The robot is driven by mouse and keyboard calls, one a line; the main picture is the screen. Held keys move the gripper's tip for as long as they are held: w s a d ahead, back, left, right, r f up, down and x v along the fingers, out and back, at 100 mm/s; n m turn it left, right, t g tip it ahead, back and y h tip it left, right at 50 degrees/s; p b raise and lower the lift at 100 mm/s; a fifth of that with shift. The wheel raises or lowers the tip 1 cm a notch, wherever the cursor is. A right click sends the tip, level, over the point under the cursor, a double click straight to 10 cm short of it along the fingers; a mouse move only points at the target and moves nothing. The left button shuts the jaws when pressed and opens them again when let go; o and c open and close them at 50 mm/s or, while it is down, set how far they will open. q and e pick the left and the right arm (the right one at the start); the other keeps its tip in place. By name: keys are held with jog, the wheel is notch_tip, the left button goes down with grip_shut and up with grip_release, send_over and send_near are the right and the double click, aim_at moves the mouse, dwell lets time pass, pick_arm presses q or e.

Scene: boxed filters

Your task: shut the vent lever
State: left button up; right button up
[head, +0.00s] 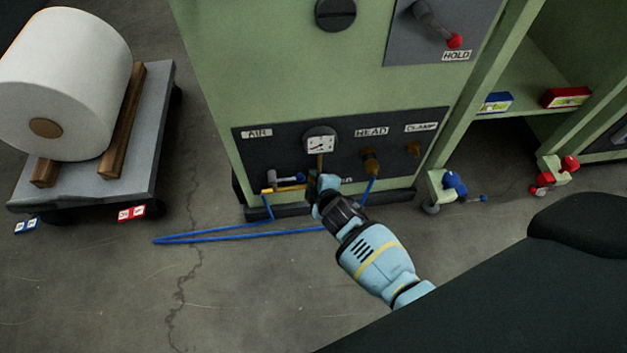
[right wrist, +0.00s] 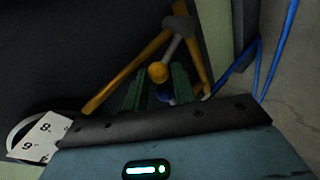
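A short grey lever with a yellow ball knob (right wrist: 158,73) shows in the right wrist view, on a brass pipe fitting at the dark panel; I take it as the vent lever. My right gripper (right wrist: 159,90) has its two green fingers apart, with the knob between or just beyond their tips; I cannot tell if they touch it. In the head view, my right gripper (head: 322,185) is at the low dark panel (head: 285,150), under the gauge (head: 320,143), and hides the lever and most of a label. My left gripper is not in view.
Blue hoses (head: 250,235) run from the panel across the floor. Left of the gripper is another valve handle (head: 285,179) under the AIR label. A cart (head: 165,95) with a white roll stands at the left. Small wheeled stands are at the right. The floor in front is mostly clear.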

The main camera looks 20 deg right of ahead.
jog(key=o, duration=0.4)
jog(key=shift+d, duration=0.2)
jog(key=shift+a, duration=0.1)
jog(key=p+v, duration=0.4)
jog(key=v, duration=0.3)
jog(key=shift+s+r, duration=0.15)
jog(key=shift+s, duration=0.25)
